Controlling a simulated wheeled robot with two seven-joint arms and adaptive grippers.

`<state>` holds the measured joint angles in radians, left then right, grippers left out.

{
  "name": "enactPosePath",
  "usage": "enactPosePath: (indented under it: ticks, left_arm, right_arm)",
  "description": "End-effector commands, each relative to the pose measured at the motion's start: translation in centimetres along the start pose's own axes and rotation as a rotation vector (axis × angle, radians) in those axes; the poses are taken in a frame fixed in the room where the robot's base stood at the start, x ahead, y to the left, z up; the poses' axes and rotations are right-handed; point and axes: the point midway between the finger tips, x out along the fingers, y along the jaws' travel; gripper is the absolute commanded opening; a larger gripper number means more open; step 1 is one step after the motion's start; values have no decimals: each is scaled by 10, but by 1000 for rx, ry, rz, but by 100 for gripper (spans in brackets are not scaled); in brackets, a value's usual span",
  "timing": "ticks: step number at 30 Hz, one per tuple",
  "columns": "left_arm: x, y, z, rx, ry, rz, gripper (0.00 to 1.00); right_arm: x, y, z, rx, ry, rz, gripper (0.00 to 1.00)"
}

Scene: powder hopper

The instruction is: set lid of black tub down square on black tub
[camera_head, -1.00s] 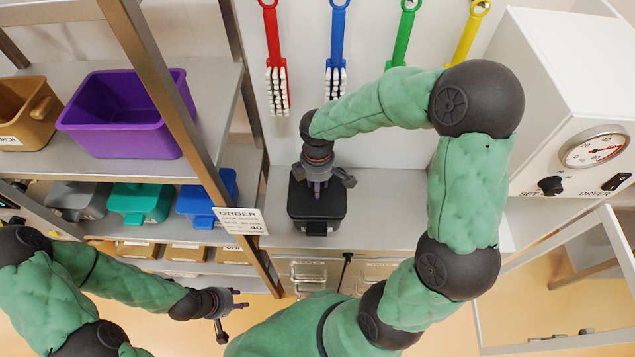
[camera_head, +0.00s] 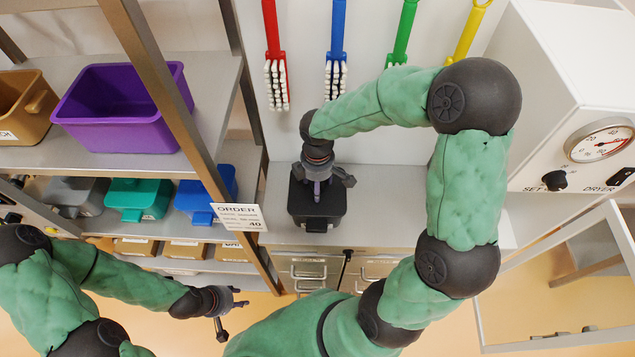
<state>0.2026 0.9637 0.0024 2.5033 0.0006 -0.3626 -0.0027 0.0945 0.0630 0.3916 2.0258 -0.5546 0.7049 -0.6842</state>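The black tub (camera_head: 327,223) stands on the grey counter below the hanging brushes. Its black lid (camera_head: 335,203) shows as a dark square top on the tub, looking roughly in line with it; any small gap between them cannot be made out. My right gripper (camera_head: 317,190) points down over the middle of the lid. Its fingertips are dark against the black lid, so I cannot tell whether they grip it. My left gripper (camera_head: 233,318) is open and empty, low in the picture, left of the tub and away from it.
A purple bin (camera_head: 115,120) and a brown bin (camera_head: 25,110) stand on the left shelf. Grey, teal and blue (camera_head: 205,190) lidded tubs sit below. An order card (camera_head: 238,217) hangs by the shelf post. A white dryer (camera_head: 570,110) stands right. Counter right of the tub is clear.

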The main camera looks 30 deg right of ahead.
Motion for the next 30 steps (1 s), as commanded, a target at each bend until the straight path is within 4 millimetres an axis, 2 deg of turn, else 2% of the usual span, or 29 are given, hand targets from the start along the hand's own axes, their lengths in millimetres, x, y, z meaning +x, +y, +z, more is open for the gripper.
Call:
enactPosePath:
  ticks: [4,8,15,21,25,30]
  left_arm:
    - [0,0,0,0,0,0,40]
    - [0,0,0,0,0,0,40]
    - [0,0,0,0,0,0,40]
    - [0,0,0,0,0,0,40]
    - [0,0,0,0,0,0,40]
    - [0,0,0,0,0,0,40]
  right_arm:
    - [-6,1,0,0,1,3,61]
    - [-23,1,-1,0,2,5,61]
    - [-71,2,-1,1,3,6,61]
    - [-103,1,-1,0,2,4,61]
    - [-115,0,-1,0,1,1,61]
    - [-120,0,0,0,0,0,61]
